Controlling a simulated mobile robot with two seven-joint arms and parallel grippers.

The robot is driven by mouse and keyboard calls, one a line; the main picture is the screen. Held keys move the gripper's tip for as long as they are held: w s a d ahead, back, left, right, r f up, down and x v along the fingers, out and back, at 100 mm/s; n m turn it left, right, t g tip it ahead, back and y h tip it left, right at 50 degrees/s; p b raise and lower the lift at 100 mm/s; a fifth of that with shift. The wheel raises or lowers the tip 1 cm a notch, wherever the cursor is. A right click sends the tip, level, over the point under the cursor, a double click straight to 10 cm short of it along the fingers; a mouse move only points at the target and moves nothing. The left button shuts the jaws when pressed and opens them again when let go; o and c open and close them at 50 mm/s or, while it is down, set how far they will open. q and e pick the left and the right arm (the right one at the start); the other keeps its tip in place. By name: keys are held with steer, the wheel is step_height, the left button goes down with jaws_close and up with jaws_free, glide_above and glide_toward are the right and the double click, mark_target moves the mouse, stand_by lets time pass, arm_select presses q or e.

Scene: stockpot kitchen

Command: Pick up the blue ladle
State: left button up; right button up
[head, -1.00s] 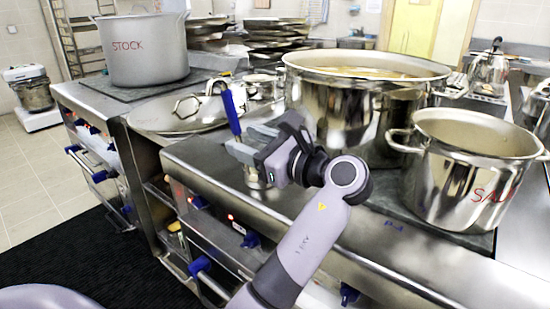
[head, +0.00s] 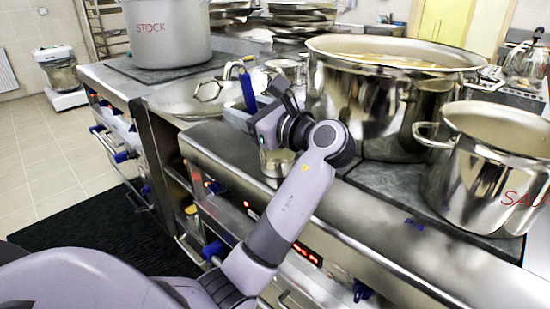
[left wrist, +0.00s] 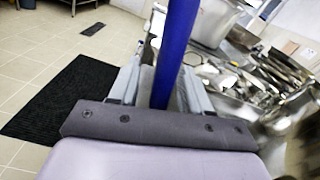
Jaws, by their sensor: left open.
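The blue ladle (head: 248,91) shows as an upright, slightly tilted blue handle with a hooked metal top at the front of the stove. Its lower part is hidden behind my gripper. My left gripper (head: 245,114) is open at the handle. In the left wrist view the blue handle (left wrist: 176,45) stands between the two grey fingers (left wrist: 155,88), with no clear grip on it. A small metal container (head: 278,163) shows just below the gripper. I cannot tell whether the ladle stands in it. My right gripper is not in view.
A large steel pot (head: 350,105) stands close right of the gripper, and a pot marked SAU (head: 480,180) farther right. A STOCK pot (head: 165,35) stands back left.

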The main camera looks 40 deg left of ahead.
arm_select(q)
jaws_close()
stand_by(1.4)
